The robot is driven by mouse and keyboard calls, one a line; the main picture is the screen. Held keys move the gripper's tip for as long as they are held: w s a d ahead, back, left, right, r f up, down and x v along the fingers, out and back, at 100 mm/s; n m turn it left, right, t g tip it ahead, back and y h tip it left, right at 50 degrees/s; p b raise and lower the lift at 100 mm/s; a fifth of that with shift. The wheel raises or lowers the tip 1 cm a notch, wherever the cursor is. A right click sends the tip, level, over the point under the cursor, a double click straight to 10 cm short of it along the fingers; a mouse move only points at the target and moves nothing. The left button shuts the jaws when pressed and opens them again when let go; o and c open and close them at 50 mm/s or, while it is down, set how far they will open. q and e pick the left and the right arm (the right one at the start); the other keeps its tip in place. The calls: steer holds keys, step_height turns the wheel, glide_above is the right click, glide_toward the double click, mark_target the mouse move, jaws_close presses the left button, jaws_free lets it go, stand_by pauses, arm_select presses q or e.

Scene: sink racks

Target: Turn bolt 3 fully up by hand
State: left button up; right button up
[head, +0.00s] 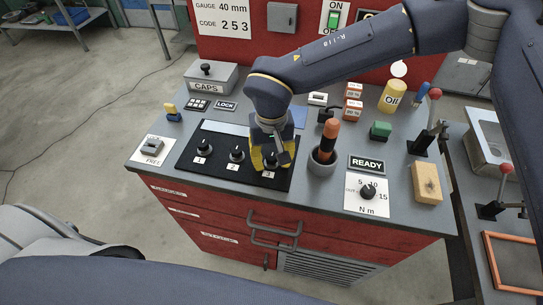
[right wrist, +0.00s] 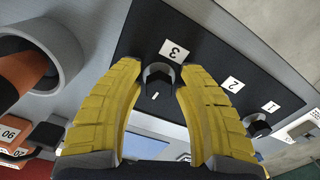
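The black panel (head: 215,170) on the bench top carries three dark knob-like bolts in a row with number labels. Bolt 3 (right wrist: 158,76) stands beside its "3" label in the right wrist view; in the head view my gripper mostly covers it. Bolt 1 (head: 202,149) and bolt 2 (head: 236,156) stand free to its left in the head view. My right gripper (right wrist: 160,72) points down at bolt 3. Its yellow fingers stand on either side of the bolt, with narrow gaps seeming to show between fingertips and bolt. My left gripper is not in view.
A grey cup with an orange-handled tool (head: 323,160) stands close to the right of my right gripper. A torque dial (head: 368,190), READY sign (head: 367,164) and sponge-like block (head: 427,185) lie further right. The CAPS box (head: 208,78) is behind left.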

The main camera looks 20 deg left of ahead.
mark_target(272, 157)
steer(key=shift+o, duration=1)
steer(key=shift+w+r, duration=0.2)
steer(key=shift+r, duration=0.15)
step_height(272, 157, up, 12)
steer(key=shift+f, duration=0.25)
